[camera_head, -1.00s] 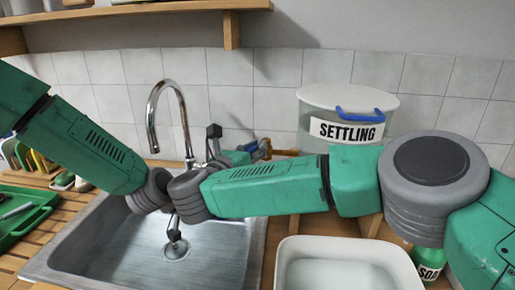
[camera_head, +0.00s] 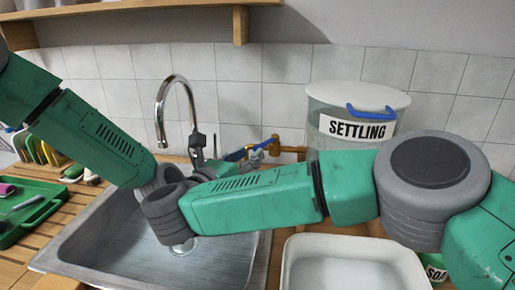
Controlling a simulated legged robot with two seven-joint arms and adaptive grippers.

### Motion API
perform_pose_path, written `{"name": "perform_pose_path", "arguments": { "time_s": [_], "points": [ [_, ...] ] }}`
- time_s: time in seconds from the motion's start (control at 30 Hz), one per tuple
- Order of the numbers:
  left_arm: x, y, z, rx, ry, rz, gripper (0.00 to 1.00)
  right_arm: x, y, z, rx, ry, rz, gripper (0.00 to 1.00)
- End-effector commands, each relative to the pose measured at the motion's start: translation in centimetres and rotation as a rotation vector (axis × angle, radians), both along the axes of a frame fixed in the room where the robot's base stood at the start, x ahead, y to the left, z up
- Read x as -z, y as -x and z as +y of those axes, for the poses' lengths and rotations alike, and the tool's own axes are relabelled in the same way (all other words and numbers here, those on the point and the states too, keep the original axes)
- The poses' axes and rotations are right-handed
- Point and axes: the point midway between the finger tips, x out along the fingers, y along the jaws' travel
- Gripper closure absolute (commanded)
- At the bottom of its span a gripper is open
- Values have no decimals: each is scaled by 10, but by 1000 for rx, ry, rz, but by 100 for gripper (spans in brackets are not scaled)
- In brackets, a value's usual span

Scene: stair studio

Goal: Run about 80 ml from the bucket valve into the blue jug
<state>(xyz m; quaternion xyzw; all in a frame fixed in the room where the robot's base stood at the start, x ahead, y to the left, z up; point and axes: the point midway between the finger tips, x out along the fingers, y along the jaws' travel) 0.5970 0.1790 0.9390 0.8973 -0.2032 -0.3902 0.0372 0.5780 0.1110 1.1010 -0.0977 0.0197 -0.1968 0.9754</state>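I cannot make out the blue jug; a small blue patch (camera_head: 235,155) shows left of the valve, partly behind my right arm. My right gripper (camera_head: 198,144) shows only in part, as grey and green pieces above my forearm, left of the valve; its opening is hidden. My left arm reaches in from the left to the sink, and its gripper is hidden behind my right wrist.
The steel sink (camera_head: 110,235) with a chrome tap (camera_head: 161,110) lies below my wrists. A white basin (camera_head: 355,245) is at front right, beside a green soap bottle (camera_head: 436,267). A green tray (camera_head: 35,215) and a rack (camera_head: 38,148) are at left. A wooden shelf is above.

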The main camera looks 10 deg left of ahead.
Motion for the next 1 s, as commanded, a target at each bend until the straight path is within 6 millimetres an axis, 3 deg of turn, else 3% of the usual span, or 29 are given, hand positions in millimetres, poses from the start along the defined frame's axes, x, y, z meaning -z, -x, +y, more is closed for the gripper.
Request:
{"name": "perform_pose_path", "arguments": {
  "time_s": [0.37, 0.43, 0.47, 0.57, 0.77, 1.0],
  "points": [
    [-1, -1, -1, -1, 0, -1, 78, 0, 8, 3, 1, -1, 0, 69],
    [-1, -1, -1, -1, 0, -1, 78, 0, 8, 3, 0, 2, 0, 94],
    [-1, -1, -1, -1, 0, -1, 78, 0, 8, 2, -4, 8, -1, 100],
    [-1, -1, -1, -1, 0, -1, 78, -2, 8, -1, -35, 65, -8, 100],
    [-1, -1, -1, 0, -1, -1, 78, -5, 11, -22, -186, 382, -40, 100],
    [-1, 0, -1, 0, -1, -1, 78, 8, 41, -67, -385, 874, -64, 100]
  ]
}}
